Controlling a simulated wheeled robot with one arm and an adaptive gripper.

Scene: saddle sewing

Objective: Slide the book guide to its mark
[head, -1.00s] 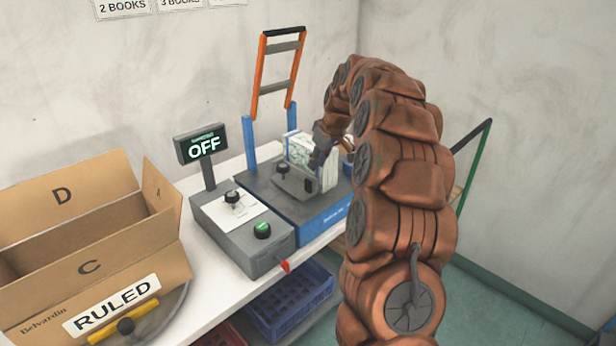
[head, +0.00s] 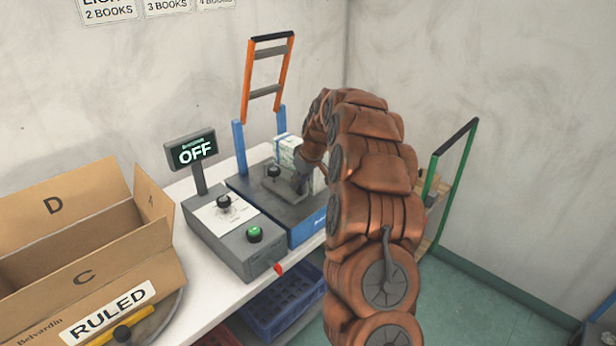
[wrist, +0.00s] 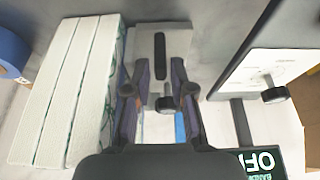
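The book guide looks to be the grey plate (wrist: 183,40) with a black upright grip (wrist: 160,56) in the wrist view; in the head view it is mostly hidden by my gripper. My gripper (wrist: 158,66) is open, its two fingers on either side of the black grip with a gap showing at each side. My gripper (head: 302,182) is over the blue-and-grey machine (head: 310,224) in the head view. A stack of white books (wrist: 68,90) stands left of the fingers. I cannot make out the mark.
A black knob (wrist: 165,103) sits between the finger bases. A grey control box (head: 240,246) with a green button and an OFF display (head: 192,151) stand left of the machine. An open cardboard box (head: 82,275) is further left. Orange-and-blue uprights (head: 247,80) rise behind.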

